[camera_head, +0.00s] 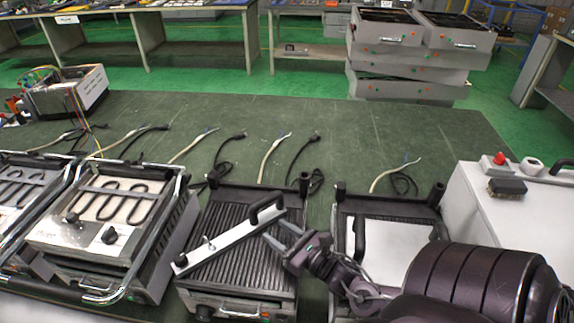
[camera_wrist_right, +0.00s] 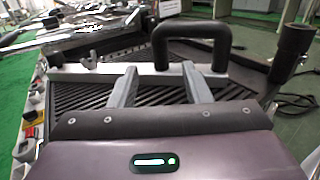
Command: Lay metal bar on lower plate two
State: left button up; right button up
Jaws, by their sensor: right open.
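The metal bar (camera_head: 232,238) is a long silver strip with a black arched handle (camera_head: 265,208) at its right end and a dark knob at its lower left end. It lies diagonally across a black ribbed lower plate (camera_head: 228,271). My right gripper (camera_head: 273,237) is open beside the bar, just right of it. In the right wrist view its two fingers (camera_wrist_right: 163,88) point at the bar (camera_wrist_right: 75,72), with the black handle (camera_wrist_right: 193,40) behind and above them. Nothing shows between the fingers. My left gripper is not in view.
Another ribbed plate with a white sheet (camera_head: 390,245) stands to the right, partly behind my right arm. Units with coiled heating elements (camera_head: 112,205) stand to the left. A white box with a red button (camera_head: 499,158) is at far right. Loose cables lie behind; the green table (camera_head: 350,130) is mostly clear there.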

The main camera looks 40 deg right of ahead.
jog(key=shift+s+d, duration=0.15)
jog(key=shift+s, duration=1.05)
jog(key=shift+s+f, duration=0.1)
